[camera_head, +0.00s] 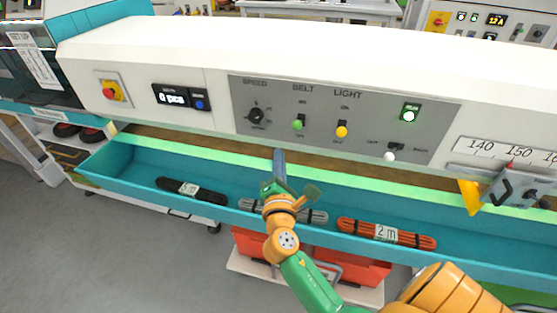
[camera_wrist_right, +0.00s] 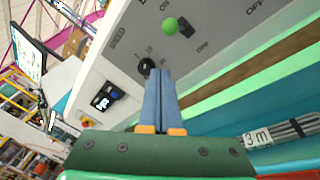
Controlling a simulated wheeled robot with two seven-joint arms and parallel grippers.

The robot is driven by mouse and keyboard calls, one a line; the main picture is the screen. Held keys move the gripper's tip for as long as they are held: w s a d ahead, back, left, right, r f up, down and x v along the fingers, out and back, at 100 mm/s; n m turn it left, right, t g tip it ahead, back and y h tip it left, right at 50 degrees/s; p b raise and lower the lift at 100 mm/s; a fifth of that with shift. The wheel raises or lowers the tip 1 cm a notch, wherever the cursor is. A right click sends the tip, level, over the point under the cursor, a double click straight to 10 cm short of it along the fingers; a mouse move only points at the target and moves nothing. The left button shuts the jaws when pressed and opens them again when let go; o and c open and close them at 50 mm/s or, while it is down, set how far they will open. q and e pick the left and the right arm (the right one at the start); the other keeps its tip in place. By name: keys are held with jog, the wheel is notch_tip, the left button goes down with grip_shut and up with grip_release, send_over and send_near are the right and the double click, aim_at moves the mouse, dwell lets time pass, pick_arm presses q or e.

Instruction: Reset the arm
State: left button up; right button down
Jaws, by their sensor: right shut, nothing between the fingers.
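My right arm, green and orange, reaches up from the lower right in the head view. Its right gripper (camera_head: 279,162) is above the teal trough, in front of the machine's control panel (camera_head: 360,118). The blue-grey fingers are together with nothing between them; they also show shut in the right wrist view (camera_wrist_right: 162,75), pointing toward the panel. The gripper is apart from the cable bundles and partly covers the grey one. My left gripper is not in view.
The teal trough (camera_head: 130,168) holds a black cable bundle (camera_head: 190,190), a grey bundle (camera_head: 313,216) labelled 3 m in the wrist view (camera_wrist_right: 290,131), and an orange bundle (camera_head: 385,233) labelled 2 m. Red bins (camera_head: 350,270) stand below. A yellow pointer (camera_head: 470,197) sits at the right.

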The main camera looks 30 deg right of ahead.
jog(key=shift+s+a+r, duration=0.1)
jog(key=shift+s+a, duration=0.1)
jog(key=shift+a, duration=0.4)
jog(key=shift+d, duration=0.1)
jog(key=s+a+f+m+g+y, duration=0.2)
jog(key=s+a+f+y, duration=0.1)
jog(key=f, duration=0.8)
jog(key=s+a+f+m+g+y, duration=0.1)
jog(key=s+a+f+g+y, duration=0.15)
jog(key=f, duration=0.75)
jog(key=s+a+f+m+g+y, duration=0.2)
jog(key=s+f+g+y, duration=0.1)
jog(key=f, duration=0.8)
jog(key=s+f+m+g+y, duration=0.1)
jog(key=s+f+m+g, duration=0.2)
jog(key=s, duration=1)
jog(key=s+f+m+g+y, duration=0.1)
jog(key=s+f+m+g, duration=0.3)
jog(key=s+f+m, duration=0.4)
jog(key=s+f, duration=0.2)
jog(key=s, duration=0.4)
jog(key=shift+a+f, duration=0.2)
jog(key=shift+a, duration=0.15)
